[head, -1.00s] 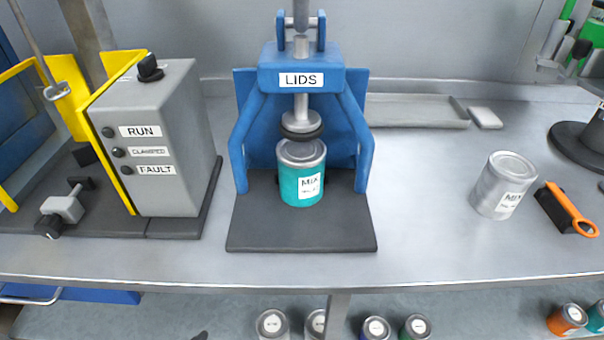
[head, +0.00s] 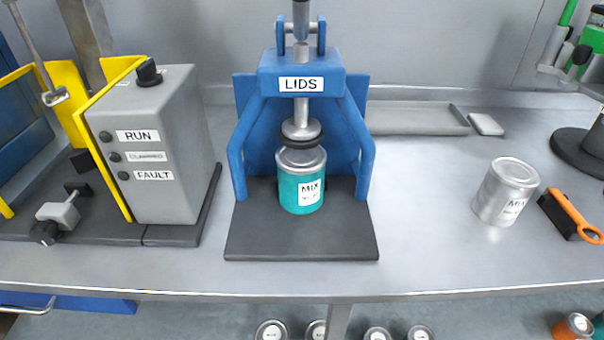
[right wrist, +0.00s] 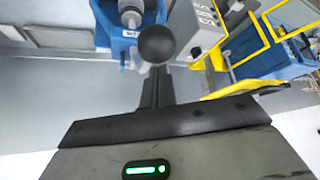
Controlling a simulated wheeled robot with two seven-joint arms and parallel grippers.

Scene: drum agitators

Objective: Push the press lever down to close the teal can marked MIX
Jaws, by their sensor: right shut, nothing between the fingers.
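The teal can marked MIX (head: 302,190) stands upright on the dark base of the blue press labelled LIDS (head: 300,68). A silver top shows on the can. The plunger (head: 301,131), with a black ring below, is right over the can top, touching it or nearly so. The grey lever with a dark end (head: 302,10) rises out of the top of the head view. In the right wrist view a black ball knob (right wrist: 157,45) is just beyond my right gripper (right wrist: 157,75), whose fingers are shut and empty. Contact with the knob is unclear. My left gripper is not in view.
A grey control box (head: 165,145) with a yellow plate stands left of the press. A silver MIX can (head: 505,192) and an orange-handled tool (head: 572,215) are at the right. A shallow grey tray (head: 420,119) lies behind. Several cans sit below the bench.

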